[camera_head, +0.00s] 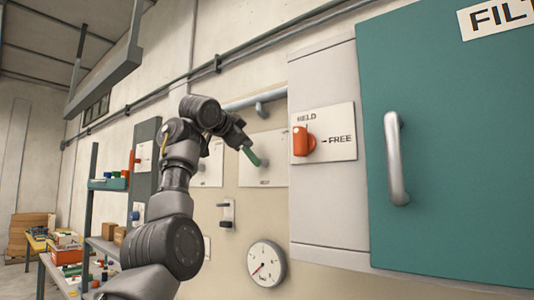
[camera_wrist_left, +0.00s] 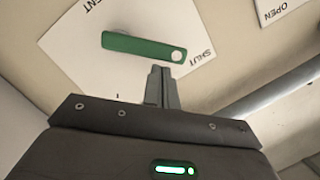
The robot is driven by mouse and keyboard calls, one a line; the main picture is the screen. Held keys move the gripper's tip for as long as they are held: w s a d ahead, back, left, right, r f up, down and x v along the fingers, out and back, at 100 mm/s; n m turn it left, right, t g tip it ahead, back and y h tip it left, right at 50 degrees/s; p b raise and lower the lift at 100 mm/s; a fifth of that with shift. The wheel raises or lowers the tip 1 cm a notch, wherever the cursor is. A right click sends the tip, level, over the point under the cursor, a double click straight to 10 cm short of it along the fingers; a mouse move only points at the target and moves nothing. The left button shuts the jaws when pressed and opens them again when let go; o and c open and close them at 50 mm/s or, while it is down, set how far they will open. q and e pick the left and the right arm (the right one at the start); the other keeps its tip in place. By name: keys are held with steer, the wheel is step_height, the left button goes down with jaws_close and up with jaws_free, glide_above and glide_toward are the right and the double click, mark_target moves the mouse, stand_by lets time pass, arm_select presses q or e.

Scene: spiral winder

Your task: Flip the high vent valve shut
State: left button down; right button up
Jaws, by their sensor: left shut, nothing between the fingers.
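The vent valve has a green lever (camera_head: 250,156) on a white plate (camera_head: 270,172) on the wall, left of the teal cabinet. In the left wrist view the green lever (camera_wrist_left: 140,46) lies across its plate, with a pale round spot near its right end. The word SHUT shows right of that end, and a cut-off label ending in ENT is at the upper left. My left gripper (camera_head: 243,146) is beside the lever; in the wrist view its fingers (camera_wrist_left: 162,82) are together and empty, just below the lever. I cannot tell whether they touch it. My right gripper is out of view.
A red knob (camera_head: 303,141) marked HELD and FREE is right of the valve. The teal cabinet door (camera_head: 460,150) has a protruding handle (camera_head: 396,158). A pipe (camera_head: 255,99) runs above the plate, and a gauge (camera_head: 266,263) is below. Shelves (camera_head: 108,184) stand left.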

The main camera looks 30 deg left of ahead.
arm_select(q)
steer(key=shift+a+n, duration=0.15)
steer(key=shift+n, duration=0.15)
stand_by(0.5)
steer(key=s+d+r+b, duration=0.3)
steer(key=s+r+b, duration=0.1)
steer(key=s, duration=0.6)
steer(key=shift+s+d+r, duration=0.15)
steer(key=shift+r, duration=0.1)
stand_by(0.4)
